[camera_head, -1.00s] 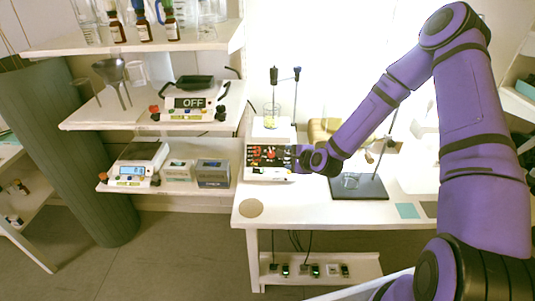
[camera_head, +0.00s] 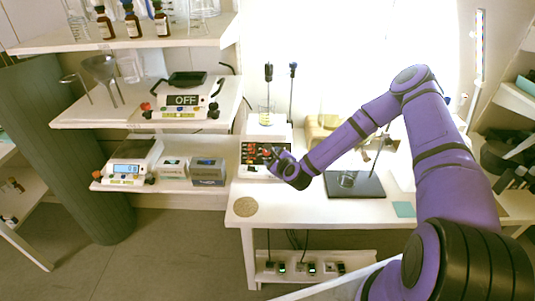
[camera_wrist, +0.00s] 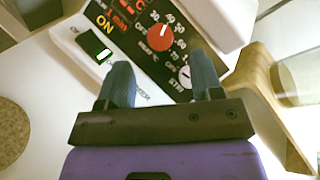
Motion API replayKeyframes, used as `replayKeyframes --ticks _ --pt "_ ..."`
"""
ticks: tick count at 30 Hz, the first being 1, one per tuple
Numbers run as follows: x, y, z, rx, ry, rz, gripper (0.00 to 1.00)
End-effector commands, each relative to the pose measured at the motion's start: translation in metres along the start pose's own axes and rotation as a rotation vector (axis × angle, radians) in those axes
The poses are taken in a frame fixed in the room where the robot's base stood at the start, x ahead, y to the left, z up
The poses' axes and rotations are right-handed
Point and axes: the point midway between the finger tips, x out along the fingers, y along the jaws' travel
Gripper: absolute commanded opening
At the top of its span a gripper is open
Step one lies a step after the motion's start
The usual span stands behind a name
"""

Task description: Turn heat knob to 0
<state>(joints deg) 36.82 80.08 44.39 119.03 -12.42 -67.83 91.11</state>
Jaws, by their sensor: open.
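The heating and stirring device (camera_head: 250,153) stands on the white bench, with a dark front panel and a glass beaker (camera_head: 266,116) on top. In the wrist view its panel (camera_wrist: 130,25) shows a red knob (camera_wrist: 160,37) with a scale of numbers and a white pointer mark. A white knob (camera_wrist: 186,75) is partly hidden by a finger. My gripper (camera_wrist: 161,75) is open, its two blue-grey fingers apart and empty in front of the panel. The red knob lies beyond the gap between the fingertips. In the head view my gripper (camera_head: 272,158) covers part of the panel.
A wooden block (camera_wrist: 262,85) stands close on the right in the wrist view. A stand with a dark base (camera_head: 352,187) is right of the device. A round cork mat (camera_head: 245,207) lies at the bench's front left.

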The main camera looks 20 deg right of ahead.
Motion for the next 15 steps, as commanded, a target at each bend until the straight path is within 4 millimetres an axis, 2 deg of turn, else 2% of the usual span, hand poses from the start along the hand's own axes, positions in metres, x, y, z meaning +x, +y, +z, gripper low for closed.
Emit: replayKeyframes --ticks 6,15 --pt "0.036 0.000 0.000 0.000 0.001 -0.001 0.60" --pt "0.057 0.000 0.000 -0.001 0.001 0.001 0.60"
